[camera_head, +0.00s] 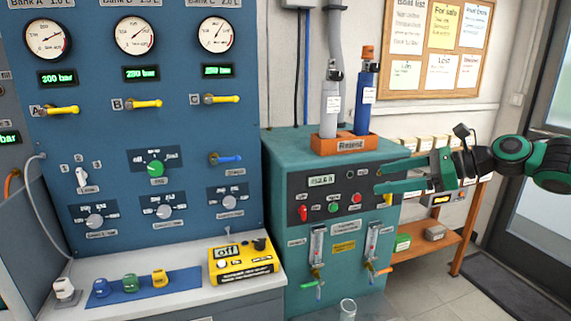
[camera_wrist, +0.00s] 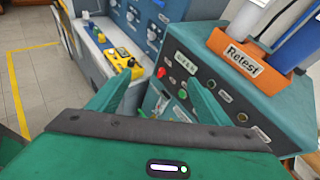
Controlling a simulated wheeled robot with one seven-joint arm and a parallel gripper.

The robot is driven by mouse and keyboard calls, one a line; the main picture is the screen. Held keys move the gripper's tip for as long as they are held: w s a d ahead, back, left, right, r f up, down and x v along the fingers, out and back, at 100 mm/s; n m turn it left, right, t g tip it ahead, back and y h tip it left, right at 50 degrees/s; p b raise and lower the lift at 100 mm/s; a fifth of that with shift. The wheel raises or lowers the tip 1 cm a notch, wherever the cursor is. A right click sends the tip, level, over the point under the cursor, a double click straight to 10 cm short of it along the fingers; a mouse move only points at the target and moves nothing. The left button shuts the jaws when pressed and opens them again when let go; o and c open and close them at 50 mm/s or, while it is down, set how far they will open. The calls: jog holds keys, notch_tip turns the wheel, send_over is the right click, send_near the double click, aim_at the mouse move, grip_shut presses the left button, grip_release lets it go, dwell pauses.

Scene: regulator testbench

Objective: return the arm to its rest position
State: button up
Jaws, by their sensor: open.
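My gripper (camera_head: 380,177) is open and empty. In the head view it reaches in from the right, with its green fingers pointing left in front of the teal test cabinet (camera_head: 285,155). The arm behind it is green and black. In the wrist view the two fingers (camera_wrist: 155,98) stand apart, with the teal cabinet (camera_wrist: 225,60) beyond and to the right. Nothing is held between the fingers. I cannot tell from these views whether the fingers touch the cabinet.
An orange Retest tray (camera_head: 343,150) with two cylinders stands on the cabinet. A blue gauge panel (camera_head: 100,115) fills the left, with a yellow device (camera_head: 243,262) on the bench below. A wooden shelf (camera_head: 465,238) stands behind my arm. Open floor (camera_head: 435,290) shows at lower right.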

jog(key=s+a+f+n+g+h, duration=0.1)
jog(key=s+f+n+g+h, duration=0.25)
jog(key=f, duration=1.15)
jog(key=s+d+f+n+g+h, duration=0.2)
jog(key=s+d+f+n+h, duration=0.25)
jog(key=s+f, duration=0.2)
jog(key=s+d+r+n+h, duration=0.1)
jog(key=s+d+r+n, duration=0.1)
jog(key=s, duration=0.6)
jog(key=s+d+r+n+h, duration=0.1)
jog(key=s+d+r+n, duration=0.1)
jog(key=s+d, duration=0.3)
jog(key=s+d+r+n+h, duration=0.1)
jog(key=s+d+r+n, duration=0.1)
jog(key=s, duration=1.1)
jog(key=shift+s+d+r+n+g+h, duration=0.25)
jog(key=shift+d+n+g, duration=0.2)
jog(key=shift+d+n, duration=0.6)
